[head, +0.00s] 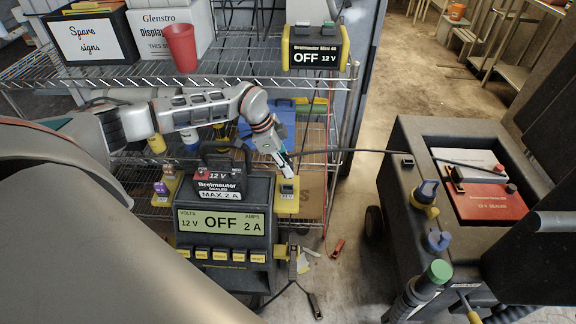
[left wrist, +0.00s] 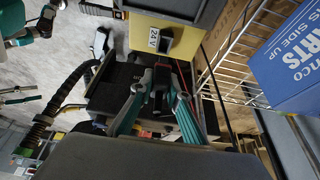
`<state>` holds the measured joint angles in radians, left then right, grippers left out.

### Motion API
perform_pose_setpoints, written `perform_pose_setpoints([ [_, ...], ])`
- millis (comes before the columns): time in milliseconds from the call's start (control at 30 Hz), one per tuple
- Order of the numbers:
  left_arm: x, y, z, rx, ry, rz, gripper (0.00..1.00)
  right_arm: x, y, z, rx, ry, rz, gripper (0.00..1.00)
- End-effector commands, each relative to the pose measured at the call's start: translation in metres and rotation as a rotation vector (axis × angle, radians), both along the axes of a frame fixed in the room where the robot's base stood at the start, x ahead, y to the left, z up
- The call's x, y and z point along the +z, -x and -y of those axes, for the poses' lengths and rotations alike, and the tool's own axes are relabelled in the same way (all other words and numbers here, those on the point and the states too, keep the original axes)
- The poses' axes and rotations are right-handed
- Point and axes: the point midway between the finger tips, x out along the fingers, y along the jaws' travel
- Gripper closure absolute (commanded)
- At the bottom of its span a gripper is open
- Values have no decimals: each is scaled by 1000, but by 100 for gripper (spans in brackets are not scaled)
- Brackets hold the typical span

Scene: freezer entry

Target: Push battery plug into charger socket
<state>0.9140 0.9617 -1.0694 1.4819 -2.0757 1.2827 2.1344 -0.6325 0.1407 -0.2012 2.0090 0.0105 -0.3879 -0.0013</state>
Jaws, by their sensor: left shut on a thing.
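My left gripper (head: 285,168) is shut on the dark battery plug, mostly hidden between its fingers. In the left wrist view the teal fingers (left wrist: 158,100) close around this dark plug (left wrist: 160,92). A black cable (head: 350,150) runs from the gripper to the red and white battery (head: 487,200) in the cart. The charger (head: 224,222) reads OFF, 12 V, 2 A. Just below the fingertips is a yellow socket block (head: 287,205), labelled 24 V in the left wrist view (left wrist: 140,32). I cannot tell whether the plug touches it. Teal parts, apparently my right gripper (left wrist: 30,30), show upper left there.
Another charger unit (head: 315,47) hangs at the upper shelf edge. The wire shelf (head: 250,70) stands close behind my arm. The dark cart (head: 400,220) is at right, with open floor between. Small items lie on the floor.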

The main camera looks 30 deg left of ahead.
Motion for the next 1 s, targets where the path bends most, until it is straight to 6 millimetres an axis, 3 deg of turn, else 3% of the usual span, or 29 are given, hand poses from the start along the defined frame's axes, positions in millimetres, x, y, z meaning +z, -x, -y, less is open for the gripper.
perform_pose_setpoints([
  [167, 4, 0, -1, 2, -2, 4, 100, 10, -1, -2, -1, -8, 4, 60],
  [600, -34, 1, -1, 3, -1, 0, 100, -1, 3, -2, 0, -4, -6, 60],
  [1000, -40, 0, -1, 2, -2, 3, 100, 1, -1, 0, -1, 0, 2, 60],
])
